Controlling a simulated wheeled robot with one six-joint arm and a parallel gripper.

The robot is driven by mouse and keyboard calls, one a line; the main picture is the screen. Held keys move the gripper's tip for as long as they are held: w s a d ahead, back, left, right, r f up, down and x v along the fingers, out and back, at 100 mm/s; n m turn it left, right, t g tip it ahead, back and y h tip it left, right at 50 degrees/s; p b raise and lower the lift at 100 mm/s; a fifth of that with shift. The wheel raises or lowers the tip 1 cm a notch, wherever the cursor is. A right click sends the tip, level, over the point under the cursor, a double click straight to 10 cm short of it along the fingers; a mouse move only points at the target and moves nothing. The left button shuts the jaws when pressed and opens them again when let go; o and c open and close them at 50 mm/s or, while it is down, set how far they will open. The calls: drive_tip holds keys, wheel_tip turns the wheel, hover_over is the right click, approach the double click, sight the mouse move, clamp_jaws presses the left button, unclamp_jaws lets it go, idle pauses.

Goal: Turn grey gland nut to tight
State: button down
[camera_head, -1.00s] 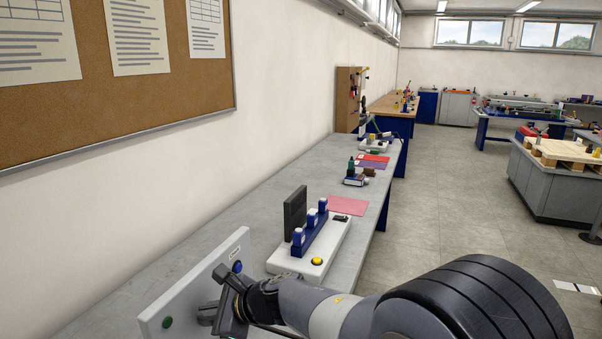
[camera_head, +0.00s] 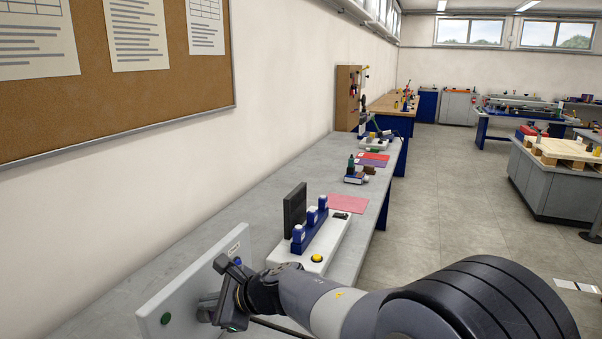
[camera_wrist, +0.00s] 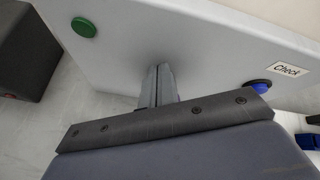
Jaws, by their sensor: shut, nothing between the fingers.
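A white upright panel (camera_head: 180,285) stands on the bench at the lower left, with a green round fitting (camera_head: 164,319) on its face. The wrist view shows the same panel (camera_wrist: 215,45) with the green fitting (camera_wrist: 83,27) at left, a blue fitting (camera_wrist: 265,86) at right and a "Check" label (camera_wrist: 287,70). My gripper (camera_head: 205,309) is at the panel face between the two fittings. In the wrist view its fingers (camera_wrist: 158,80) are together, pointing at the panel. I cannot make out the grey gland nut; the fingers may hide it.
Behind the panel on the bench is a white base (camera_head: 335,245) with blue-capped posts, a yellow button (camera_head: 317,258) and a dark upright plate (camera_head: 295,210). A red mat (camera_head: 348,203) lies farther back. A wall with a corkboard (camera_head: 110,130) runs along the left; floor is open at right.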

drive_tip(key=shift+s+a+r, duration=0.1)
drive_tip(key=shift+a+r, duration=0.05)
drive_tip(key=shift+r, duration=0.25)
drive_tip(key=shift+p+v, duration=0.65)
drive_tip(key=shift+v, duration=2.25)
